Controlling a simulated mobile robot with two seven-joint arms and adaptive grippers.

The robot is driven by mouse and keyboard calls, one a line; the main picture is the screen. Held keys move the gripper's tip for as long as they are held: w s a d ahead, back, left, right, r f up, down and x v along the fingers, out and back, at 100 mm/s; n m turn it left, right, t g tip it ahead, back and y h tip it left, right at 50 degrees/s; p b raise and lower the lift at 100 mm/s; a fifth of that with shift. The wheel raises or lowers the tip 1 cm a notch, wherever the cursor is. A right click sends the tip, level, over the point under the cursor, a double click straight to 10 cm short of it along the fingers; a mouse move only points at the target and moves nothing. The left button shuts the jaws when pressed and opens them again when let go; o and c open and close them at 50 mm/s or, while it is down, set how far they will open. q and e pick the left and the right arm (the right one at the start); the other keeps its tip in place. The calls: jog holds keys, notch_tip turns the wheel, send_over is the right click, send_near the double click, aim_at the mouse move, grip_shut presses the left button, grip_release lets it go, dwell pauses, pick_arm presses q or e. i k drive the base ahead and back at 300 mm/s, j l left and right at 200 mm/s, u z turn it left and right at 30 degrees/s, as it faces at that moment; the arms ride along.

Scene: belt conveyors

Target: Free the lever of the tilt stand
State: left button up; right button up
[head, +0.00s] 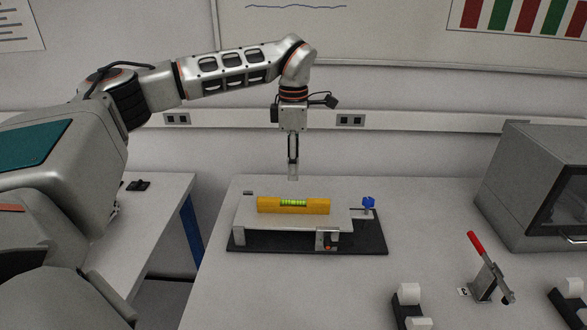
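The tilt stand has a black base (375,244) and a pale plate (247,217) on the table. A yellow spirit level (265,206) with a green vial lies on the plate. A blue knob (368,202) stands at the stand's right end. A small bracket with an orange spot (327,241) sits at its front edge; I cannot tell whether this is the lever. My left gripper (293,178) points down above the far side of the stand, apart from the level. Its fingers appear edge-on, so their opening is unclear. My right gripper is out of view.
A red-handled toggle clamp (487,272) stands at the right on the table. White rolls in dark holders (408,300) are at the front. A grey oven-like box (530,190) is at the far right. Clear table lies between the stand and the box.

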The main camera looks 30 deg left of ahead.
aim_at(328, 244)
jog(key=k, duration=1)
